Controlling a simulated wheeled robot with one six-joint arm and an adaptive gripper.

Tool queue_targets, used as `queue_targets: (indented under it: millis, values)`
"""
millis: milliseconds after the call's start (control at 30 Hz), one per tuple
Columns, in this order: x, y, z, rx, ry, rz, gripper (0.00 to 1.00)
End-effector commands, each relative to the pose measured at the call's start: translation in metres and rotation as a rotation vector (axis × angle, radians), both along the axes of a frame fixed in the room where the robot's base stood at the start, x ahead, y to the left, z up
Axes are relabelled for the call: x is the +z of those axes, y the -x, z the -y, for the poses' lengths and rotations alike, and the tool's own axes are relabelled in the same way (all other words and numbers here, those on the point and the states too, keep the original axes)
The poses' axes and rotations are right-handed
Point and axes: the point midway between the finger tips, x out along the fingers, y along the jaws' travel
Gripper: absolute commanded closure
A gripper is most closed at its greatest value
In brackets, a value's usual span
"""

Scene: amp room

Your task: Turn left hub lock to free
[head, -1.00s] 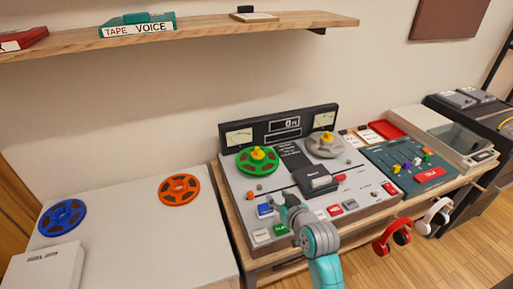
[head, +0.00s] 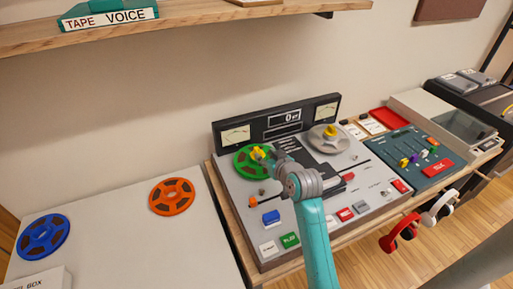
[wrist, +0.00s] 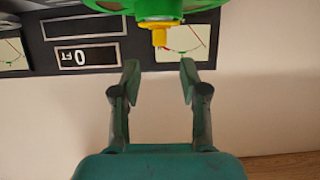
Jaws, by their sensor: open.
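The left hub lock is a yellow knob (head: 257,152) at the centre of the green reel (head: 243,165) on the tape machine (head: 250,195). In the wrist view the yellow knob (wrist: 160,33) shows at the top, under the green reel (wrist: 120,6), and the picture is upside down. My gripper (wrist: 159,80) is open and empty, its two fingers on either side of the line to the knob but short of it. In the head view my gripper (head: 274,160) is just right of the knob and partly hides the green reel.
A second yellow lock (head: 330,131) sits on the grey reel (head: 328,142). The meter panel (head: 277,122) stands behind both reels. A mixer (head: 410,160) is to the right. Orange (head: 172,196) and blue (head: 43,236) reels lie on the left table.

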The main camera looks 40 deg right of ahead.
Motion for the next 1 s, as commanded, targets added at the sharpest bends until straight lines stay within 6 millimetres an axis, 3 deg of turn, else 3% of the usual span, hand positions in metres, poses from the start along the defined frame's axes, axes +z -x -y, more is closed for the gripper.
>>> queue_targets:
  millis: [400, 867, 900, 1000]
  values:
    - [-0.026, -0.061, 0.017, 0.001, 0.000, 0.000, 0.56]
    - [-0.031, -0.072, 0.021, 0.000, 0.000, 0.001, 0.56]
    - [-0.031, -0.072, 0.021, 0.000, 0.000, 0.001, 0.59]
    - [-0.031, -0.072, 0.021, 0.000, 0.000, 0.001, 0.84]
